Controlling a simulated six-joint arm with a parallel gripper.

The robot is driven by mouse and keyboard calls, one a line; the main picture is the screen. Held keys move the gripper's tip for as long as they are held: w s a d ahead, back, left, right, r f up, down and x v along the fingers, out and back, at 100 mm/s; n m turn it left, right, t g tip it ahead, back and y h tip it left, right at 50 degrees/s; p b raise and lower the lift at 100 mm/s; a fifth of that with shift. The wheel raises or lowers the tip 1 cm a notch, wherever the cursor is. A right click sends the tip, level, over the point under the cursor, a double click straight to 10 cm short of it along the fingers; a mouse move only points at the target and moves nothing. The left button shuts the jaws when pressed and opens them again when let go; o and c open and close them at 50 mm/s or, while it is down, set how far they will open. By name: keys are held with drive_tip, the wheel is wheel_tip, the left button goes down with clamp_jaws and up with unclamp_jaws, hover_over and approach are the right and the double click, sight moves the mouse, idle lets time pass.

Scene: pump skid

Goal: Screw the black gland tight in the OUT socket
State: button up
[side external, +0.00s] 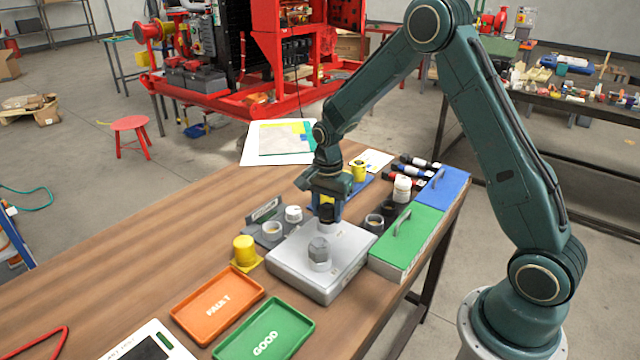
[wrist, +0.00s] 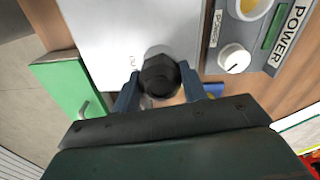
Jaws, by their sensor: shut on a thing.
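The black gland (wrist: 160,74) has a hexagonal head and sits between my two fingers in the wrist view. My gripper (wrist: 160,86) is shut on it, one finger on each side. In the side view my gripper (side external: 327,206) points down at the far edge of the grey box (side external: 300,275), with the dark gland (side external: 327,214) low between the fingers. Small lettering shows beside the gland on the box, too small to read surely. The socket under the gland is hidden, so I cannot tell how deep it sits. A grey hexagonal fitting (side external: 319,250) stands upright on the box top.
A power unit (wrist: 240,50) with a white knob stands beside the box. A green case (side external: 408,238) and a blue case (side external: 443,190) lie right. A yellow part (side external: 244,250), orange tray (side external: 217,304) and green tray (side external: 266,332) lie left and front.

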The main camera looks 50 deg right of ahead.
drive_tip(key=shift+m, duration=2.1)
drive_tip(key=shift+m, duration=2.3)
drive_tip(key=o, duration=1)
drive_tip(key=shift+o, duration=0.2)
drive_tip(key=shift+n, duration=2.3)
